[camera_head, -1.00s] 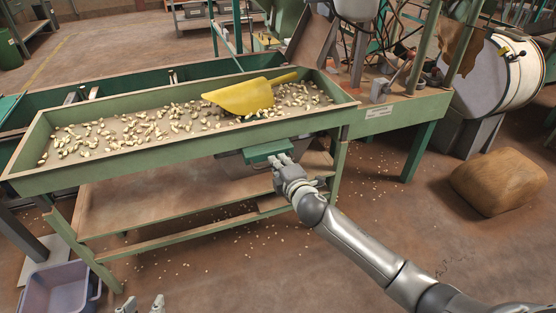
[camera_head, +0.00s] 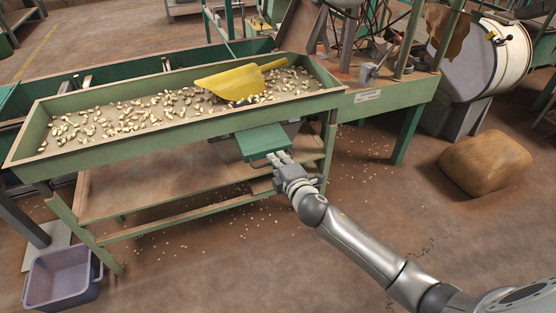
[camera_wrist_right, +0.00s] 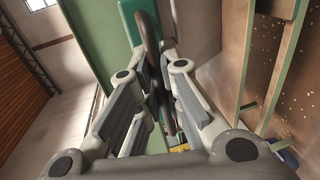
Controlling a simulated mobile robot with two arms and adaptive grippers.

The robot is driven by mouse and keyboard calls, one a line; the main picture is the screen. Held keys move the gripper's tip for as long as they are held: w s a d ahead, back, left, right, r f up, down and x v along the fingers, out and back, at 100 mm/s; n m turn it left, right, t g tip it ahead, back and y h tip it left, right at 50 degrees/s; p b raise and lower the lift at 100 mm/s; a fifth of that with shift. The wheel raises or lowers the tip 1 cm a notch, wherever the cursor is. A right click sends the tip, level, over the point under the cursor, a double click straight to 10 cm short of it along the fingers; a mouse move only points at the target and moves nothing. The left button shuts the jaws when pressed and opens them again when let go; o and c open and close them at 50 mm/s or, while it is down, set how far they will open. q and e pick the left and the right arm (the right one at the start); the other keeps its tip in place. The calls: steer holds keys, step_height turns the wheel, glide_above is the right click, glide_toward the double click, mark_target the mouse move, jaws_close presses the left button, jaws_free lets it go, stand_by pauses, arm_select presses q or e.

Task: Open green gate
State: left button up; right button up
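The green gate (camera_head: 262,141) is a flat green plate that sticks out from under the front side of the nut tray (camera_head: 190,126). In the right wrist view the gate (camera_wrist_right: 138,18) is at the top, with a dark bar handle (camera_wrist_right: 149,35) running down from it. My right gripper (camera_head: 280,160) is at the gate's front edge. In the right wrist view my gripper's fingers (camera_wrist_right: 160,85) lie close on both sides of the handle and appear shut on it. Part of the handle is hidden between the fingers. My left gripper is not in view.
A yellow scoop (camera_head: 235,82) lies among the nuts in the tray. A lower wooden shelf (camera_head: 170,183) is under the tray. A purple-grey bin (camera_head: 62,279) stands on the floor at left, a brown sack (camera_head: 486,163) at right. Floor in front is mostly free, with scattered nuts.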

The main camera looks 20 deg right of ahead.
steer(key=o, duration=0.5)
steer(key=v, duration=1.2)
